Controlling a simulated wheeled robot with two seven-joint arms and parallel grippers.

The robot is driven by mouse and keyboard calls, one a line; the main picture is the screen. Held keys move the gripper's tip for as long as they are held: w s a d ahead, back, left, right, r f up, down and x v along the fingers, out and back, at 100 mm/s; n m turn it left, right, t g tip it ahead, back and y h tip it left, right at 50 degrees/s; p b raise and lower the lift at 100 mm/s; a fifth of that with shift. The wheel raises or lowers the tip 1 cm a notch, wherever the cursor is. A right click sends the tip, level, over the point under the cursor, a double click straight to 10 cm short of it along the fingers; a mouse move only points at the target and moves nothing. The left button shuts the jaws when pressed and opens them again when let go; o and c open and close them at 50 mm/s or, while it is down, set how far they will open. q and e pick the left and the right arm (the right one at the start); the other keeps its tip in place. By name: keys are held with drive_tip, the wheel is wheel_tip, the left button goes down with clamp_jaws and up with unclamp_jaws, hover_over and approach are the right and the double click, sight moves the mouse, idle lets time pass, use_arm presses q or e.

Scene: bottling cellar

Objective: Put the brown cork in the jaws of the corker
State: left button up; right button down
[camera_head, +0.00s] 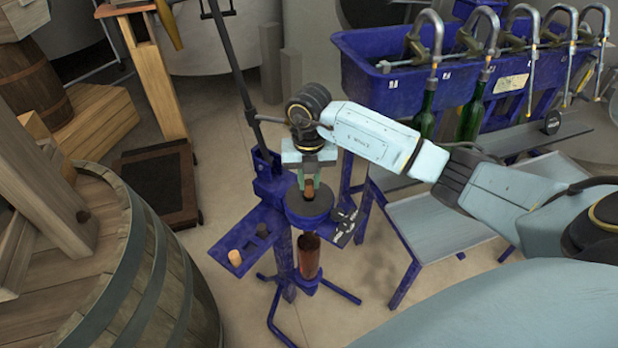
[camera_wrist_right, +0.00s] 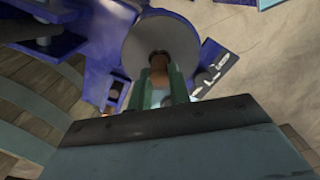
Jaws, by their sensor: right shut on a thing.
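The blue corker (camera_head: 268,186) stands on the floor at the middle. Its round grey head (camera_head: 310,206) has a dark opening near its middle, which shows in the wrist view (camera_wrist_right: 160,53). My right gripper (camera_head: 309,184) is shut on the brown cork (camera_head: 309,189), its fingertips over the grey head. The wrist view shows the cork (camera_wrist_right: 158,74) between the two green fingers, close to the opening; I cannot tell whether its lower end touches or enters it. A brown bottle (camera_head: 309,256) stands upright in the corker below the head. My left gripper is not in view.
A blue side tray (camera_head: 217,249) on the corker holds a pale cork (camera_head: 235,257). The corker's long lever (camera_head: 232,75) rises at the back left. A wooden barrel (camera_head: 135,262) stands at left. A blue filling trough (camera_head: 375,85) with green bottles (camera_head: 472,115) is at right.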

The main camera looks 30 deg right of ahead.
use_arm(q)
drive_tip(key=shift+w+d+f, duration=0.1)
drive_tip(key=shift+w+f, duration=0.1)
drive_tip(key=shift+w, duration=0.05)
use_arm(e)
drive_tip(key=shift+f, duration=0.3)
use_arm(q)
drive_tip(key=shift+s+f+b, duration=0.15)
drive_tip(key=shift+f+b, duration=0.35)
drive_tip(key=shift+b, duration=0.2)
use_arm(e)
drive_tip(key=shift+f, duration=0.8)
drive_tip(key=c, duration=1.2)
unclamp_jaws()
drive_tip(key=shift+c, duration=0.2)
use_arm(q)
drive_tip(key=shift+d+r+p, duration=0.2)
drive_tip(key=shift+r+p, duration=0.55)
use_arm(e)
wheel_tip(320, 180, up, 14)
drive_tip(key=shift+f, duration=0.25)
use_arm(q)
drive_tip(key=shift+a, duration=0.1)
